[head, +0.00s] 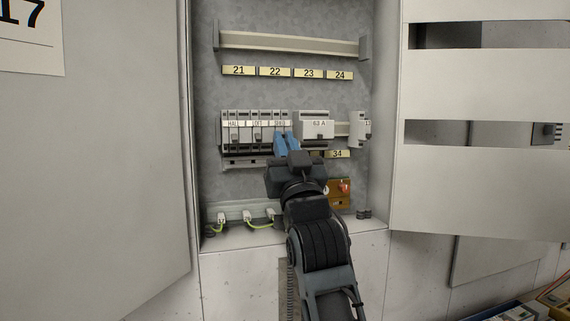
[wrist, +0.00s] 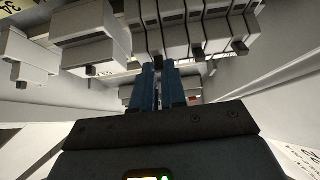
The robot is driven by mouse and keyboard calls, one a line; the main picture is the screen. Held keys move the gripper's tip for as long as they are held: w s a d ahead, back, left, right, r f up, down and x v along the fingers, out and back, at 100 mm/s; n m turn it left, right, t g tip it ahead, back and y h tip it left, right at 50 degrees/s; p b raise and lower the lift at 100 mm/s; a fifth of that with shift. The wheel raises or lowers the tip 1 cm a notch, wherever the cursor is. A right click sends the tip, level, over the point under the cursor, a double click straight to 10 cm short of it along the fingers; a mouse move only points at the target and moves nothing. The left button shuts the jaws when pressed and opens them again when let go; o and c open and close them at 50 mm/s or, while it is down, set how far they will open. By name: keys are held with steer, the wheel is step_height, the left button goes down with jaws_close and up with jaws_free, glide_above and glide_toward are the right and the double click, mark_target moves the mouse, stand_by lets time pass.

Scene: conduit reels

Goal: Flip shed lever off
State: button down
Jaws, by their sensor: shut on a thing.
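The shed breaker (head: 280,124) is the right one of the row of grey labelled breakers on the middle rail in the head view. My gripper (head: 286,143), with blue fingers, reaches up to the front of this breaker. In the wrist view the gripper (wrist: 165,85) has its fingers close together against the underside of the breaker row. It is shut on the shed lever, which the fingers hide, so I cannot tell its position. The loft lever (head: 257,136) and hall lever (head: 234,139) show to the left.
A 63 A breaker (head: 316,129) stands just right of my gripper. An empty rail (head: 290,43) runs above yellow number plates (head: 274,72). Green-yellow wires (head: 262,224) lie below. Open cabinet doors (head: 125,150) flank the cabinet on both sides.

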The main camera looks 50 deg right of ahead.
steer(key=shift+f+t+b, duration=0.2)
steer(key=shift+t+b, duration=0.2)
steer(key=shift+b, duration=0.35)
steer(key=c, duration=1.2)
jaws_free()
steer(key=shift+f, duration=0.1)
steer(key=shift+b+v, duration=2.05)
steer(key=shift+v, duration=1.75)
steer(key=shift+w+f, duration=0.1)
